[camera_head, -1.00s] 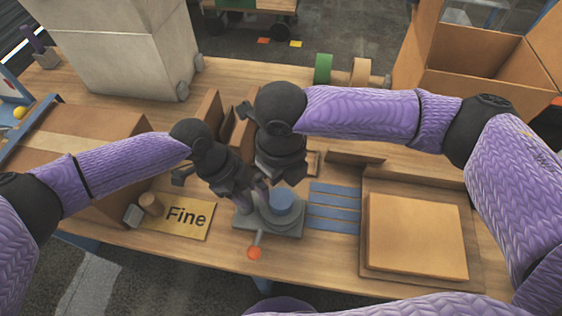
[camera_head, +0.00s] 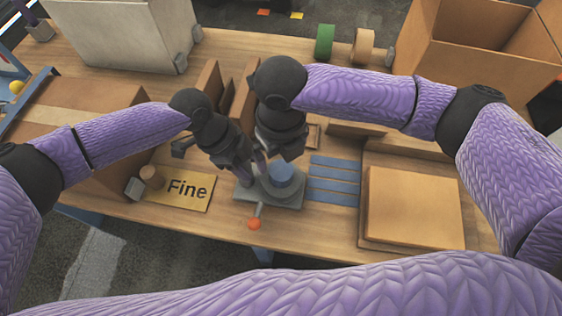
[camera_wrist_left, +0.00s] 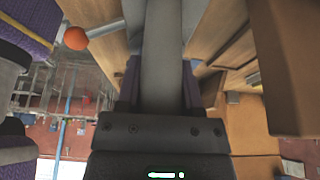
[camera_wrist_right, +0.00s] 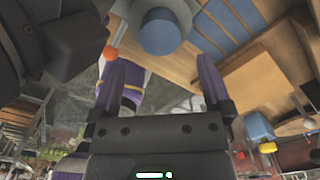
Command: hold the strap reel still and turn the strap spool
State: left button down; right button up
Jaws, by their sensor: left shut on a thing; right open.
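The strap reel has a grey base (camera_head: 292,199), a round blue spool (camera_head: 283,175) on top and a lever ending in an orange knob (camera_head: 254,224). My left gripper (camera_head: 258,172) is shut on a grey upright part of the reel, left of the spool. In the left wrist view a grey bar (camera_wrist_left: 163,50) stands between its fingers; the exact contact is hidden. My right gripper (camera_head: 284,157) is open just above the spool. In the right wrist view the blue spool (camera_wrist_right: 160,32) lies beyond the fingertips, outside the open fingers.
A yellow "Fine" sign (camera_head: 187,191) lies left of the reel. Blue strips (camera_head: 333,188) and a flat cardboard box (camera_head: 413,208) are to the right. Brown panels (camera_head: 208,79) stand behind the grippers. Green and tan rolls (camera_head: 325,42) stand at the back.

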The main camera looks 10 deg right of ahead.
aim_at(281, 169)
notch_tip(281, 169, down, 7)
jog(key=c, duration=1.3)
jog(key=shift+o, duration=0.2)
jog(key=shift+m, duration=0.4)
